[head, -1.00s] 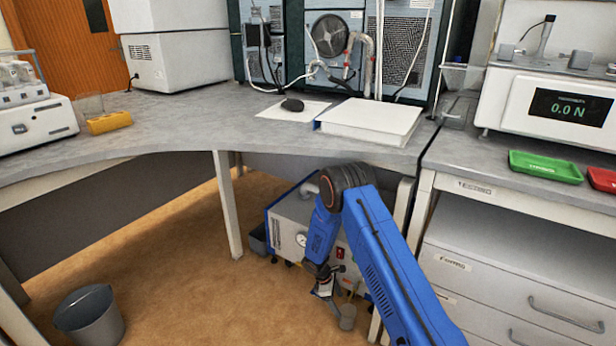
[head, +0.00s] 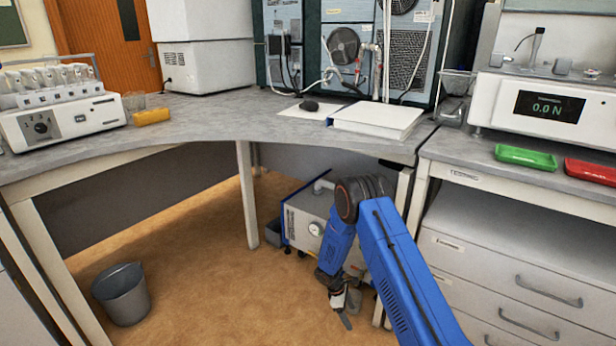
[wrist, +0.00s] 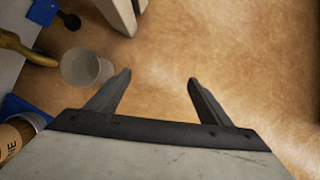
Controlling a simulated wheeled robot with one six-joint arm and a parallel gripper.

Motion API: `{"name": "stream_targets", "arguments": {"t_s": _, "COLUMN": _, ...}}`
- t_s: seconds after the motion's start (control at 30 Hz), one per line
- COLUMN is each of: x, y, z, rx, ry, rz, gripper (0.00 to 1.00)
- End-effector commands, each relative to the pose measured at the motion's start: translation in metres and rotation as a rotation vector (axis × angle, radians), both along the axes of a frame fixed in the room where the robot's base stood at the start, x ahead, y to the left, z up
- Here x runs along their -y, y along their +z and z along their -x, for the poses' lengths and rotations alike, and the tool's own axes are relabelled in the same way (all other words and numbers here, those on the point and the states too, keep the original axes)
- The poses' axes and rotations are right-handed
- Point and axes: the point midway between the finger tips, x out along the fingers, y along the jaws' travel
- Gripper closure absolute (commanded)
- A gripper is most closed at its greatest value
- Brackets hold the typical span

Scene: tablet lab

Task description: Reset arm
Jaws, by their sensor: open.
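My blue arm hangs folded in front of the desk in the head view, with my gripper (head: 345,305) pointing down toward the brown floor. In the wrist view my gripper (wrist: 160,90) shows two dark fingers spread wide apart. Nothing is between them, and only bare floor lies beyond. The fingers touch nothing that I can see.
A grey bin (head: 122,293) stands on the floor at the left. A boxy unit with a gauge (head: 305,222) sits under the desk (head: 215,120), behind my arm. White drawers (head: 500,270) stand close at the right. The floor between bin and arm is clear.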

Motion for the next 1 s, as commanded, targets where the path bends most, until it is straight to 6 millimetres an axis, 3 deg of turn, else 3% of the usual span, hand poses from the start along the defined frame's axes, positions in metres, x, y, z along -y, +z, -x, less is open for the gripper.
{"name": "stream_targets", "arguments": {"t_s": 0.33, "x": 0.005, "y": 0.040, "z": -0.007, "rx": 0.035, "ry": -0.047, "rz": -0.008, "gripper": 0.27}}
{"name": "stream_targets", "arguments": {"t_s": 0.57, "x": 0.010, "y": 0.082, "z": -0.010, "rx": 0.069, "ry": -0.097, "rz": -0.017, "gripper": 0.27}}
{"name": "stream_targets", "arguments": {"t_s": 0.67, "x": 0.013, "y": 0.108, "z": -0.010, "rx": 0.090, "ry": -0.129, "rz": -0.024, "gripper": 0.27}}
{"name": "stream_targets", "arguments": {"t_s": 1.0, "x": 0.034, "y": 0.226, "z": 0.002, "rx": 0.186, "ry": -0.282, "rz": -0.057, "gripper": 0.27}}
